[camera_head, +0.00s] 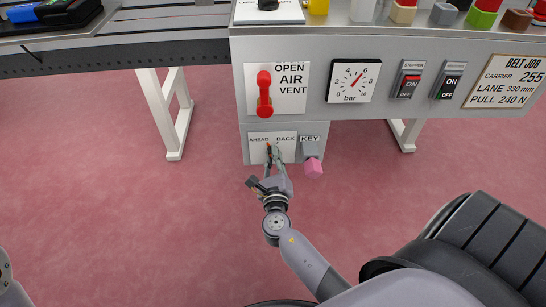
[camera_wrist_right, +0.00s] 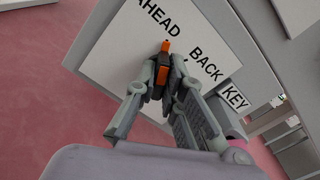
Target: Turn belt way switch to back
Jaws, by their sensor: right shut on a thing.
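The belt way switch (camera_wrist_right: 166,47) is a dark knob with an orange pointer on a white plate (camera_wrist_right: 112,58) marked AHEAD and BACK. In the head view the plate (camera_head: 257,155) is low on the grey panel, and the switch (camera_head: 269,147) is mostly hidden by my fingers. The pointer's orange end lies close to the end of the word AHEAD, with BACK to its right. My right gripper (camera_head: 271,157) is shut on the switch; its fingers (camera_wrist_right: 165,80) sit on both sides of the knob in the wrist view. My left gripper is out of view.
A KEY switch with a pink block (camera_head: 314,168) sits just right of the plate. Above are a red air vent handle (camera_head: 264,93), a pressure gauge (camera_head: 354,81) and two rocker switches (camera_head: 408,80). The floor (camera_head: 120,220) on the left is clear.

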